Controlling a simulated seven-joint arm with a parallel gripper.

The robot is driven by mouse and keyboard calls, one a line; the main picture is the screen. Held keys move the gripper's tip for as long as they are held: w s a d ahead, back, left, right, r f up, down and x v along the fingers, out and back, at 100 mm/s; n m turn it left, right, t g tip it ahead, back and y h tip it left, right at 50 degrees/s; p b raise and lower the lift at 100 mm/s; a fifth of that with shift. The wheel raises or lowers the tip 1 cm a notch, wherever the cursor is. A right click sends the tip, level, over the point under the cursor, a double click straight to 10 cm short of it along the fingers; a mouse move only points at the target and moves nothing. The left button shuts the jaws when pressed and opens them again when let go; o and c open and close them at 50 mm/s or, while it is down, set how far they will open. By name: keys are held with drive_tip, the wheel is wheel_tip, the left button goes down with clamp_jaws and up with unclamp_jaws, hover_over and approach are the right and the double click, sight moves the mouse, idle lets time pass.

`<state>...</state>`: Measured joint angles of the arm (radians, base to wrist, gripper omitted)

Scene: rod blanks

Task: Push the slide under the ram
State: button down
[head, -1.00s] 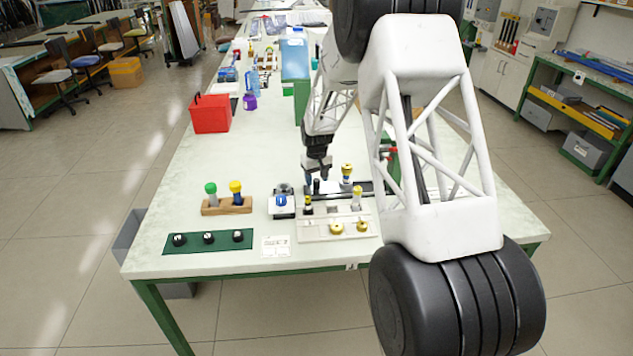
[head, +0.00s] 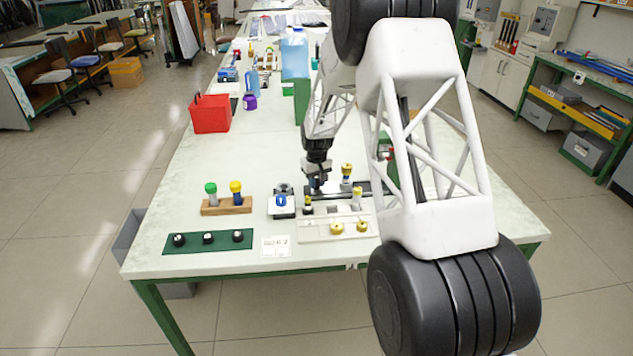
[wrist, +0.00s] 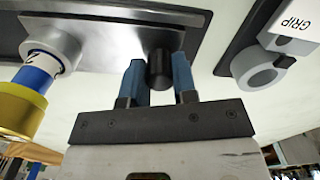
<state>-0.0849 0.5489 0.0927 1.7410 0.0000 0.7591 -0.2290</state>
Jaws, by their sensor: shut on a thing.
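My gripper (head: 316,187) is down at the dark slide track (head: 377,188) on the table. In the wrist view its two blue fingers (wrist: 159,80) are shut on an upright black knob (wrist: 159,68). The knob stands at the edge of a grey metal slide plate (wrist: 105,38). To the left in that view, a grey ring on the plate holds a blue and white rod (wrist: 35,78) with a yellow cap (wrist: 22,112). The yellow-capped rod (head: 347,171) stands right of my gripper in the head view. I cannot clearly make out the ram; my arm hides part of that side.
A block marked GRIP (wrist: 292,30) with a grey ring is close by. In front are a pale tray (head: 320,232) with yellow-topped parts, a wooden rack (head: 227,207) and a green strip with black knobs (head: 185,248). A red box (head: 210,115) stands further back.

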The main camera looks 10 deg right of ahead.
sight(350, 165)
drive_tip(key=d, duration=1.1)
drive_tip(key=shift+d, duration=0.25)
drive_tip(key=c, duration=0.9)
unclamp_jaws()
drive_tip(key=shift+r, duration=0.15)
drive_tip(key=shift+r, duration=3.8)
